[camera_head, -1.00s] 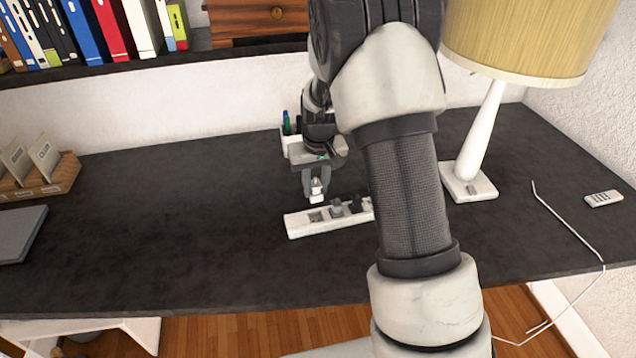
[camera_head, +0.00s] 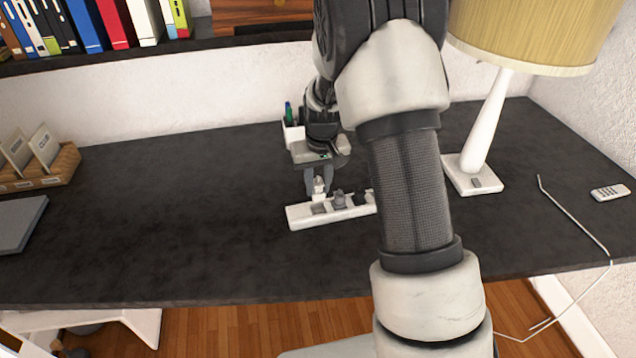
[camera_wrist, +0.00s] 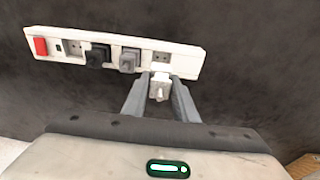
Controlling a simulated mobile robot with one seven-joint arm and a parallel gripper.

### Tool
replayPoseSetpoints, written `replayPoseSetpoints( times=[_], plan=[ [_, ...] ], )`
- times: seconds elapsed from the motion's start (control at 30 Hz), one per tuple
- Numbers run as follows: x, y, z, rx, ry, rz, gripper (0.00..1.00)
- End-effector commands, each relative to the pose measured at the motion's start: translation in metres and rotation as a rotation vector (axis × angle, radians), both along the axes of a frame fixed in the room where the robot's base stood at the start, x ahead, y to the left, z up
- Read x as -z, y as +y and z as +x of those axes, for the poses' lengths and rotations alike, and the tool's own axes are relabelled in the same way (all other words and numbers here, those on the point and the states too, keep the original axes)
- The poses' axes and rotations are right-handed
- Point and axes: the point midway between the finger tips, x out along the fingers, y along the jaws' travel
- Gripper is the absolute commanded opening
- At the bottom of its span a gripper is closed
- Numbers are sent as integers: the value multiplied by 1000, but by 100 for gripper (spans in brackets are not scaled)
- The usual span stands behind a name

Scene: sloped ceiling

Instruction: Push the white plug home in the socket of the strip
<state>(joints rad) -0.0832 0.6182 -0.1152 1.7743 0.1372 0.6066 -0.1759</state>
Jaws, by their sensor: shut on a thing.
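The white strip (camera_head: 300,219) lies on the dark desk, and it also shows in the wrist view (camera_wrist: 186,65). My gripper (camera_head: 317,188) is shut on the white plug (camera_wrist: 159,86), just at the strip's end socket. The plug also shows small between the fingers in the head view (camera_head: 319,185). In the wrist view the end socket (camera_wrist: 162,58) is still partly visible beyond the plug, and the plug overlaps the strip's near edge. I cannot tell whether the plug touches the strip.
A black plug (camera_wrist: 97,53) and a grey plug (camera_wrist: 129,60) stand in neighbouring sockets. A red switch (camera_wrist: 40,46) is at the strip's other end. A white pen holder (camera_head: 293,134) stands behind my gripper. A lamp (camera_head: 473,175) stands at right.

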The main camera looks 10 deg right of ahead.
Motion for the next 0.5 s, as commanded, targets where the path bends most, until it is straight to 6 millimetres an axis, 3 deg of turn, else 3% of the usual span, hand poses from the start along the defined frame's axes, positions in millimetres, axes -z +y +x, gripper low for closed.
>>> replayPoseSetpoints(
  times=[0.5],
  plan=[
    [28,0,0,0,0,0,4]
  ],
)
